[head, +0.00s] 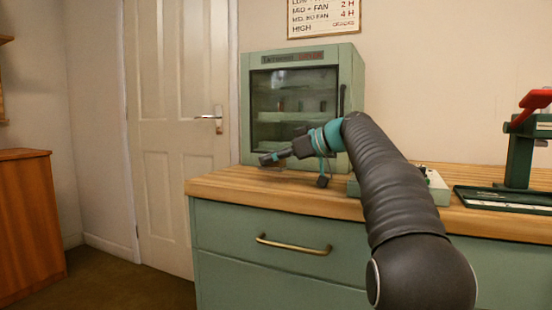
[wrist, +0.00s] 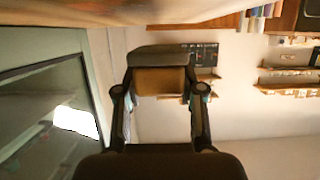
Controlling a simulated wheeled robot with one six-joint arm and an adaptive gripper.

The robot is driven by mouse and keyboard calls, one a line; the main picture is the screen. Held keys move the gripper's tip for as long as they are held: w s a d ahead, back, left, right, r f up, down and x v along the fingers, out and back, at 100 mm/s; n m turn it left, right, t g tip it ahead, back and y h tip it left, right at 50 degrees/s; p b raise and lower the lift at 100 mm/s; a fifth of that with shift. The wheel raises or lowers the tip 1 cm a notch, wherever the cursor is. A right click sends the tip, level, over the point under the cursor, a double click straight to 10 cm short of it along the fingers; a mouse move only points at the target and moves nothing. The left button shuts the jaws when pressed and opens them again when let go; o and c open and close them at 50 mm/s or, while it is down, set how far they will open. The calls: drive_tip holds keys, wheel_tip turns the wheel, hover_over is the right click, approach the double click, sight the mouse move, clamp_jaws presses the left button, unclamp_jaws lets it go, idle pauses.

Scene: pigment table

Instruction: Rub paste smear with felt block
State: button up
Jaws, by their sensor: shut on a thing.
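My gripper (wrist: 160,92) is shut on a block (wrist: 160,80) with a tan-brown body and a dark grey layer along its far side; I take it to be the felt block. The block sits between the two dark fingers in the wrist view. In the head view my gripper (head: 275,157) points left, low over the wooden counter (head: 225,186) in front of the green cabinet (head: 303,55). The block is too small there to make out clearly. I cannot make out a paste smear in either view.
The glass-fronted cabinet stands close behind my gripper; its glass (wrist: 40,120) fills the left of the wrist view. A pale green box (head: 438,188) lies partly behind my arm. A green press with a red handle (head: 535,99) and a dark tray (head: 500,198) are at right.

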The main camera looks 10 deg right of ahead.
sight(282, 176)
drive_tip(key=shift+w+a+f, duration=0.3)
drive_tip(key=shift+f, duration=0.05)
drive_tip(key=shift+w+d+r+p, duration=0.15)
drive_tip(key=shift+w+d+p, duration=0.15)
drive_tip(key=shift+w+p, duration=0.35)
drive_tip(key=shift+w+d+p, duration=1)
drive_tip(key=shift+d+p, duration=0.05)
drive_tip(key=shift+p, duration=0.15)
drive_tip(key=shift+w+d+r+p, duration=0.2)
drive_tip(key=shift+w+d+p, duration=0.35)
drive_tip(key=shift+w+p, duration=0.4)
drive_tip(key=shift+w+d+r+p, duration=0.15)
drive_tip(key=shift+w+d+p, duration=0.5)
drive_tip(key=shift+p, duration=0.45)
drive_tip(key=shift+a, duration=0.1)
